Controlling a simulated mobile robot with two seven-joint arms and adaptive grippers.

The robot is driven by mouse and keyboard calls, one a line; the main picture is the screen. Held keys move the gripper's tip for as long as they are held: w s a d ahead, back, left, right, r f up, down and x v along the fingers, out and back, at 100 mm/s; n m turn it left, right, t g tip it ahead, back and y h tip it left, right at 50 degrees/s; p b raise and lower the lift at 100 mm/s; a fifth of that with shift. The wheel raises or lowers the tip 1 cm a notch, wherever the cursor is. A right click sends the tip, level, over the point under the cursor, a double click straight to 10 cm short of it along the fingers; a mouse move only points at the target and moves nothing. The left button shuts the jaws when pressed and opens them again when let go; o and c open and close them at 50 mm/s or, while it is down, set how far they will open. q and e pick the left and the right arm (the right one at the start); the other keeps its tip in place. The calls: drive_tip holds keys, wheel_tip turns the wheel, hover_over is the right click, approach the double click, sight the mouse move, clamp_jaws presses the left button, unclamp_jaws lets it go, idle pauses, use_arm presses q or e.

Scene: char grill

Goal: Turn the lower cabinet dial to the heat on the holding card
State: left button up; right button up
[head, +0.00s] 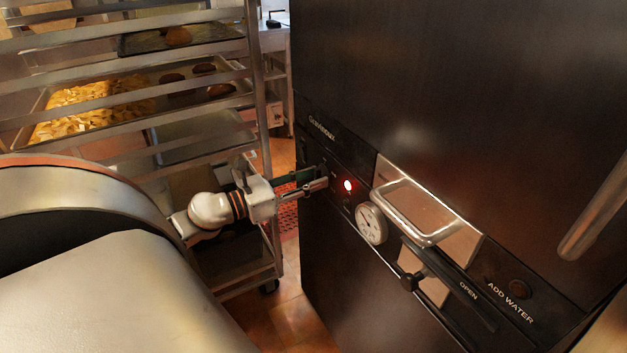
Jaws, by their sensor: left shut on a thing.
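My left gripper (312,184) reaches in from the left, its fingers at the left end of the dark cabinet's control panel (338,165). It is shut on the lower cabinet dial, just left of the lit red lamp (348,186). The fingers hide most of the dial, so its setting cannot be read. A round white gauge (371,224) sits to the right of the lamp; its reading is too small to tell. I cannot make out a holding card. My right gripper is not in view.
A metal handle (420,240) sticks out over the panel, with a black knob (410,282) below it. "OPEN" and "ADD WATER" labels are further right. A tray rack (262,110) with food stands behind my left arm. Tiled floor (290,318) shows between rack and cabinet.

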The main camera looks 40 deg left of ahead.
use_arm(q)
drive_tip(key=shift+m, duration=0.3)
drive_tip(key=o, duration=1.1)
drive_tip(key=v, duration=1.2)
